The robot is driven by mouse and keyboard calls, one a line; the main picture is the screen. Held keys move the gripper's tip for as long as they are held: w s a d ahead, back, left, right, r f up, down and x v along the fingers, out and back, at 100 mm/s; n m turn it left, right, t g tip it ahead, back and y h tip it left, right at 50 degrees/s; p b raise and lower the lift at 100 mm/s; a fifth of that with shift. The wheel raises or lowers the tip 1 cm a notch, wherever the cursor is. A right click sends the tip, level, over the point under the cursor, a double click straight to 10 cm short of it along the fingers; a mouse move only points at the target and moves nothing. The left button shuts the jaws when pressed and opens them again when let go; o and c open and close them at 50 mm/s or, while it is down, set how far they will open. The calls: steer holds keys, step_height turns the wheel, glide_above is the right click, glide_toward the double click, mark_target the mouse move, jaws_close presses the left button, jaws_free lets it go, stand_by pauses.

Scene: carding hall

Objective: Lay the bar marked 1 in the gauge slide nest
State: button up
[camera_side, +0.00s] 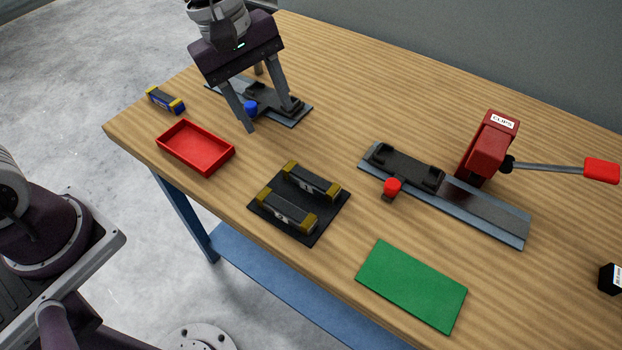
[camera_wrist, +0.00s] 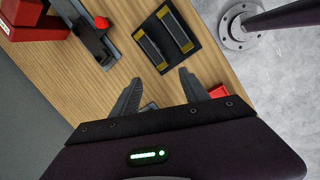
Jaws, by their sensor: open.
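Two dark bars with yellow ends, the rear bar (camera_side: 312,182) and the front bar (camera_side: 287,211), lie side by side on a black holder (camera_side: 256,205). They also show in the wrist view (camera_wrist: 174,30). Their pale marks are too small to read. One slide with a dark nest (camera_side: 265,92) and a blue knob (camera_side: 250,106) stands at the back left. Another slide, with a dark nest (camera_side: 405,165) and a red knob (camera_side: 392,187), stands at the right. I cannot tell which is the gauge slide. My gripper (camera_side: 270,118) is open and empty above the blue-knob slide, partly hiding it.
A blue bar with yellow ends (camera_side: 165,100) lies near the left table edge. A red tray (camera_side: 195,148) and a green plate (camera_side: 411,285) lie along the front. A red "CLIPS" unit (camera_side: 486,147) with a lever (camera_side: 550,168) stands by the red-knob slide. The table's back is clear.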

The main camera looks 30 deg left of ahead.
mark_target(310, 177)
steer(key=w+d+f+n, duration=0.1)
steer(key=f, duration=0.2)
steer(key=w+d+f+n+g, duration=0.1)
steer(key=f+n, duration=0.1)
steer(key=f, duration=0.1)
steer(key=w+d+f+n, duration=0.1)
steer(key=f+n, duration=0.1)
steer(key=f, duration=0.1)
steer(key=shift+w+d+f+g+h, duration=0.1)
steer(key=shift+w+d+g+h, duration=0.05)
steer(key=shift+d+g+h, duration=0.2)
steer(key=x, duration=0.7)
steer(key=shift+d+f, duration=0.1)
steer(key=shift+d, duration=0.1)
jaws_close()
